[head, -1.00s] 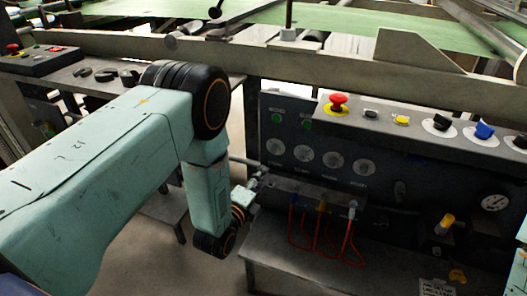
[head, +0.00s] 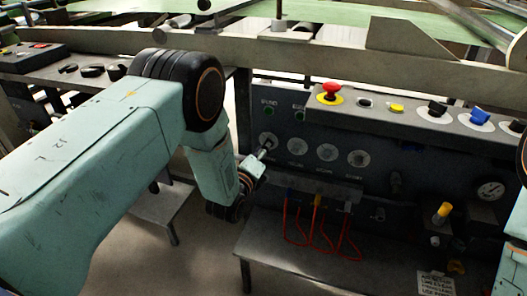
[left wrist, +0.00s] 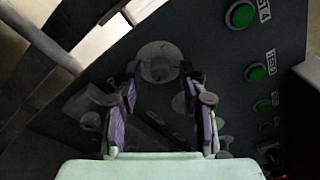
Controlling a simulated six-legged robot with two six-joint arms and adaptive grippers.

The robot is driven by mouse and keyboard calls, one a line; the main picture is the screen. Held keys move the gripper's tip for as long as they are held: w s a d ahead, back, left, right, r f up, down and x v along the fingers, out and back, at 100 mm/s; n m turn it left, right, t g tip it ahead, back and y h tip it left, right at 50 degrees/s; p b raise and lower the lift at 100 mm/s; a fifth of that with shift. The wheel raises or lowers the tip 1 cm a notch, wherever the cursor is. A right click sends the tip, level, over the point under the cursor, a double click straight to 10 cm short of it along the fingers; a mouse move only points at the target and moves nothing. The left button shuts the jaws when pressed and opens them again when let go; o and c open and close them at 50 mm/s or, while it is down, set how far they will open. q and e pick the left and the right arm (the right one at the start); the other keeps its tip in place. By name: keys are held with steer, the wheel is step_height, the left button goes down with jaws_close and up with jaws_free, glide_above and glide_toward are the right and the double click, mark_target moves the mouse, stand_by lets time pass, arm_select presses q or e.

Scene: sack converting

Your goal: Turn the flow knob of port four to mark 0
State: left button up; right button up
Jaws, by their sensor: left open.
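Several round pale knob dials sit in a row on the dark panel. My left gripper (head: 262,153) is at the leftmost dial (head: 268,139). In the left wrist view, my left gripper (left wrist: 160,92) is open, with purple-padded fingers apart. A round grey dial with a knob (left wrist: 160,66) lies ahead between the fingertips; I cannot tell whether they touch it. Its mark and pointer are too dark to read. The other dials (head: 297,145), (head: 327,152) and (head: 358,158) are free. The port labels are too blurred in the head view to pick out port four. My right gripper is out of view.
Green buttons (left wrist: 240,15) line the panel beside the dials. A red emergency button (head: 330,92) and several switches sit on the ledge above. Red hoses (head: 318,232) hang below the dials over a grey shelf (head: 300,262). A gauge (head: 490,190) is at right.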

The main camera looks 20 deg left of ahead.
arm_select(q)
steer(key=shift+w, duration=0.15)
steer(key=shift+c, duration=0.5)
jaws_close()
